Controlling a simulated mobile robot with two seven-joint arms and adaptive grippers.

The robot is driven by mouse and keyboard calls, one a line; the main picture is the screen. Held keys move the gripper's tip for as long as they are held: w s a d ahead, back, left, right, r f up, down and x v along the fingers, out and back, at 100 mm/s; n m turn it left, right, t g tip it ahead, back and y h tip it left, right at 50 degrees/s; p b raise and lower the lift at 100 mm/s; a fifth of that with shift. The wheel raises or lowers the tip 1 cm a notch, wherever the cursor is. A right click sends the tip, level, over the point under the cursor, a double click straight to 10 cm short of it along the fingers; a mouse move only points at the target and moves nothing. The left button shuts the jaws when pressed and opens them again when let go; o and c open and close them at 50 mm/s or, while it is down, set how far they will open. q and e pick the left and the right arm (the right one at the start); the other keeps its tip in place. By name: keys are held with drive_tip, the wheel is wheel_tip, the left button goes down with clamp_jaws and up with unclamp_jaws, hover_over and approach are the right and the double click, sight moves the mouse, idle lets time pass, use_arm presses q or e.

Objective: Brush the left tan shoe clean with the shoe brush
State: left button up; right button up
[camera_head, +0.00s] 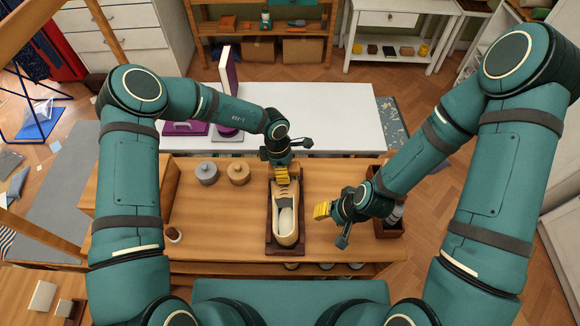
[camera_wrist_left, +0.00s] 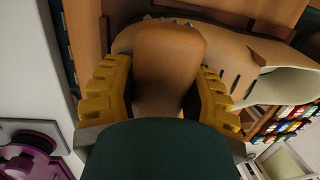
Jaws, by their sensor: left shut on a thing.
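The tan shoe (camera_head: 287,228) lies on a dark brown board (camera_head: 272,246) on the wooden bench, its pale opening towards me and its toe away. My left gripper (camera_head: 281,176) is over the shoe's toe end. In the left wrist view its yellow fingers (camera_wrist_left: 160,92) are shut on the brown wooden shoe brush (camera_wrist_left: 170,60), with the tan shoe (camera_wrist_left: 240,62) close behind it. The bristles are hidden, so contact with the shoe cannot be judged. My right gripper (camera_head: 322,210) is right of the shoe, apart from it; its finger gap is not clear.
A grey lidded pot (camera_head: 207,172) and a tan lidded pot (camera_head: 239,173) stand left of the shoe. A small cup (camera_head: 175,235) is at the bench's left. A brown box (camera_head: 388,229) with items stands at the right. Bench between cup and shoe is clear.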

sight(270, 167)
use_arm(q)
drive_tip(key=shift+a+f+p, duration=0.1)
drive_tip(key=shift+a+p, duration=0.4)
drive_tip(key=shift+a, duration=0.5)
drive_tip(key=shift+a+f, duration=0.25)
drive_tip(key=shift+a, duration=0.75)
drive_tip(key=shift+d+r, duration=0.15)
drive_tip(key=shift+d, duration=0.7)
drive_tip(key=shift+d+r, duration=0.15)
drive_tip(key=shift+d, duration=2.25)
drive_tip(key=shift+w+a+r, duration=0.1)
drive_tip(key=shift+a+r, duration=0.05)
drive_tip(key=shift+r, duration=0.85)
drive_tip(key=shift+w+a+r, duration=0.1)
drive_tip(key=shift+r, duration=0.95)
drive_tip(key=shift+w+a+r, duration=0.1)
drive_tip(key=shift+a+r, duration=0.05)
drive_tip(key=shift+r, duration=0.85)
